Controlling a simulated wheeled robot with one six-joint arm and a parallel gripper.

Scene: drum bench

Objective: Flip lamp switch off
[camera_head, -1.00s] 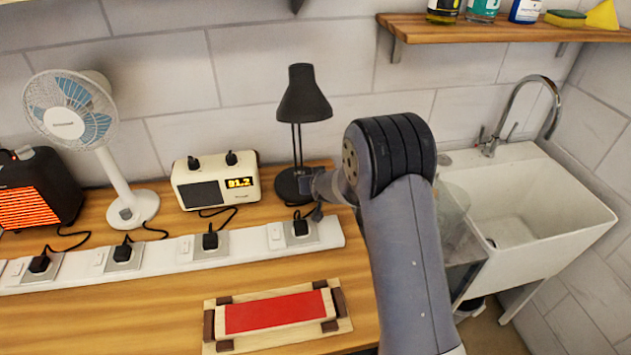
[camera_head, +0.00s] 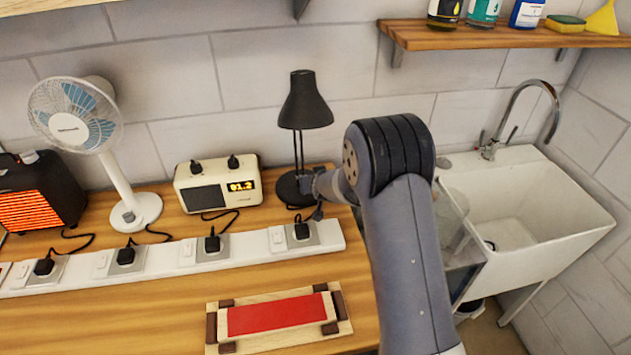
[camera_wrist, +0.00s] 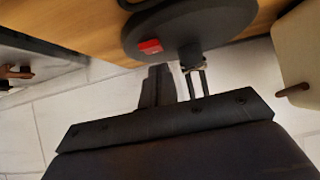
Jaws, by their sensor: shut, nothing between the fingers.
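The black desk lamp (camera_head: 303,106) stands upright at the back of the bench, its shade pointing down. Its round base (camera_head: 291,187) is partly hidden behind my gripper (camera_head: 312,186). In the wrist view the dark lamp base (camera_wrist: 215,20) fills the top middle, with a red switch (camera_wrist: 150,46) on it. The lamp's thin stem (camera_wrist: 196,80) shows just right of the fingers. My gripper (camera_wrist: 160,72) is shut and empty, its tips close to the base, by the red switch. I cannot tell whether they touch it. The switch is not visible in the head view.
A cream radio (camera_head: 218,183) and a white fan (camera_head: 78,120) stand left of the lamp. A white power strip (camera_head: 160,262) with several plugs runs in front. A red-topped wooden block (camera_head: 277,314) lies nearer. A sink (camera_head: 530,215) is at right.

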